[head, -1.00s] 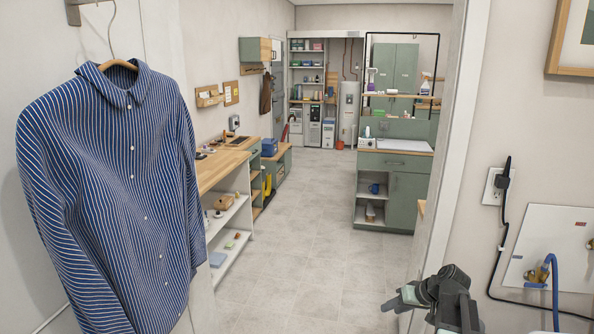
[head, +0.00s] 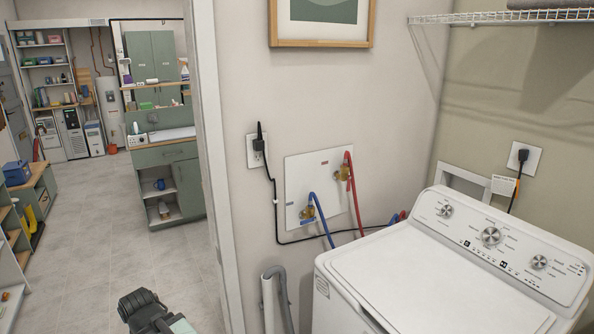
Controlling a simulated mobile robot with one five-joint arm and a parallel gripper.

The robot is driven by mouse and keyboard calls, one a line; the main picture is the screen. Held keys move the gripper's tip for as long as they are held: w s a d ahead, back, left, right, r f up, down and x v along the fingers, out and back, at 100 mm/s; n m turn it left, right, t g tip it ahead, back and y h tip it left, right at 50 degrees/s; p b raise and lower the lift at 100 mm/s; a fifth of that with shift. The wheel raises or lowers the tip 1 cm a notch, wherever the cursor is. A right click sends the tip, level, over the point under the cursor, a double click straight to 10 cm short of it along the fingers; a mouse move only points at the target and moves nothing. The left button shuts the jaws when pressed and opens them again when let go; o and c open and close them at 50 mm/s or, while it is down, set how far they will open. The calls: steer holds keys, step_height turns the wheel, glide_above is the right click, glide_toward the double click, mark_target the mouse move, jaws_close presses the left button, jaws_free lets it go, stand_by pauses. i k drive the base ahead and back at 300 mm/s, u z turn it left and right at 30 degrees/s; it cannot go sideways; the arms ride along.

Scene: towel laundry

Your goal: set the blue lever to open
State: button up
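A white wall panel (head: 325,168) carries two brass valves. The lower left brass valve (head: 308,211) has a blue hose (head: 323,222) curving down from it and a small blue label or part beside it. I cannot tell a blue lever apart from these, nor its position. The upper right valve (head: 342,173) has a red hose (head: 354,198). Part of my arm shows at the bottom left, well away from the panel. My gripper's fingers do not show.
A white washer (head: 440,275) stands at the right, close to the panel. A grey drain hose (head: 280,295) rises below the panel. A black cord runs from an outlet (head: 257,150). A door frame edge (head: 215,170) is left of the panel. Open tiled floor (head: 95,265) lies farther left.

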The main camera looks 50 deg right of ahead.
mark_target(303, 222)
steer(key=z, duration=0.65)
steer(key=i, duration=0.3)
steer(key=z, duration=0.95)
